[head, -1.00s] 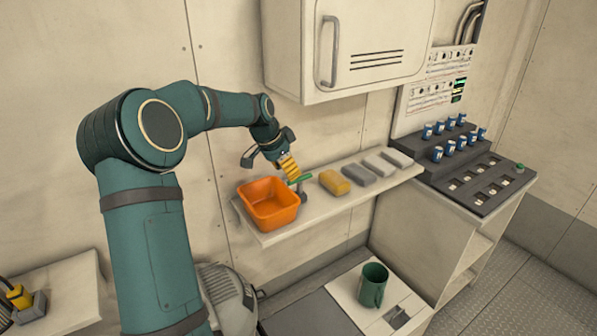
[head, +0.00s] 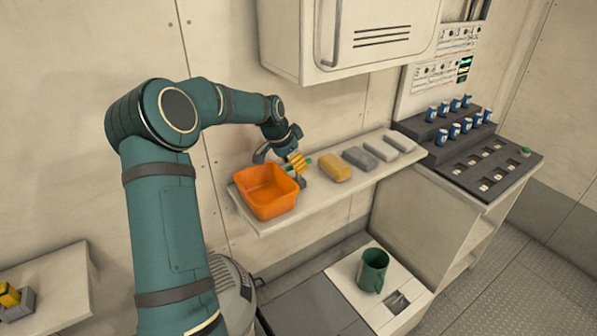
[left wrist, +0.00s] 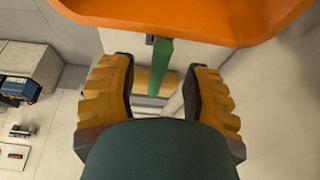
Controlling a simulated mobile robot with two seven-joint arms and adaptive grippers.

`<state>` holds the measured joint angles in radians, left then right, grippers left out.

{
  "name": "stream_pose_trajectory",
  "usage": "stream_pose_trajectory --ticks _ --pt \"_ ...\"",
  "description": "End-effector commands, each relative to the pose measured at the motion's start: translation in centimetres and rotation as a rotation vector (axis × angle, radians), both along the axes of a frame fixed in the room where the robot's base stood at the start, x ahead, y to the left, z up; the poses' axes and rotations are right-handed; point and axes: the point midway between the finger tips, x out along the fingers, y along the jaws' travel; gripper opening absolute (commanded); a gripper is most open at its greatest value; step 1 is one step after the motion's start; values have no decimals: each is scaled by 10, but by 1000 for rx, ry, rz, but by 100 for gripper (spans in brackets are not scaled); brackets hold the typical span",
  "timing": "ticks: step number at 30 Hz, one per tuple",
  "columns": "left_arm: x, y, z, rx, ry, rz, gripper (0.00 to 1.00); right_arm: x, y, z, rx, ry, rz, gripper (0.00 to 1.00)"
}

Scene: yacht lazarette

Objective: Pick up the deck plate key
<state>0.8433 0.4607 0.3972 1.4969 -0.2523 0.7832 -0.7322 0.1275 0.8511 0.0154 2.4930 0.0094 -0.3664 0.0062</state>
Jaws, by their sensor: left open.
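The deck plate key shows as a green bar (left wrist: 161,66) in the left wrist view, lying between my open fingers with a gap on both sides. In the head view only a bit of its green handle (head: 308,161) shows beside the orange bin; my gripper hides most of it. My left gripper (head: 298,163) is over the shelf (head: 327,194), at the handle, its yellow fingers open. In the left wrist view the fingers (left wrist: 161,88) stand left and right of the green bar. My right gripper is not in view.
The orange bin (head: 266,204) stands close left of the gripper. A yellow block (head: 335,167) and grey blocks lie right along the shelf. A wall cabinet (head: 350,40) hangs above. A green mug (head: 373,271) stands on a lower surface.

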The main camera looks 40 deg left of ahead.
Motion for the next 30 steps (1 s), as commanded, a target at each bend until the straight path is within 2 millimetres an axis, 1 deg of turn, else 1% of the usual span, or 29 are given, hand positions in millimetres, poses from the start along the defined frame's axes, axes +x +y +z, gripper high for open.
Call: stream_pose_trajectory --ticks 5,12,14,16,21,22,23,24,26,27,30 --pt "4 -2 -9 -3 1 0 48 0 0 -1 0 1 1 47" --pt "18 -8 -40 -3 2 0 48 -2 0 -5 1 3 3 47" --pt "20 -8 -45 -2 1 0 48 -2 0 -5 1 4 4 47" --pt "21 -8 -48 -1 0 1 48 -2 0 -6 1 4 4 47" --pt "21 -8 -48 0 0 1 48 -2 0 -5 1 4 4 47" --pt "21 -8 -48 0 0 1 51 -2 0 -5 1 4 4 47" --pt "21 -8 -48 0 0 1 40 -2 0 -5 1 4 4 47" --pt "21 -8 -48 0 0 1 26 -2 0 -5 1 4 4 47" --pt "21 -8 -48 0 0 1 5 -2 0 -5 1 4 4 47" --pt "21 -8 -48 0 0 1 0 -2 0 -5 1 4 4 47" --pt "21 -8 -48 0 0 1 0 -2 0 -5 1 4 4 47"
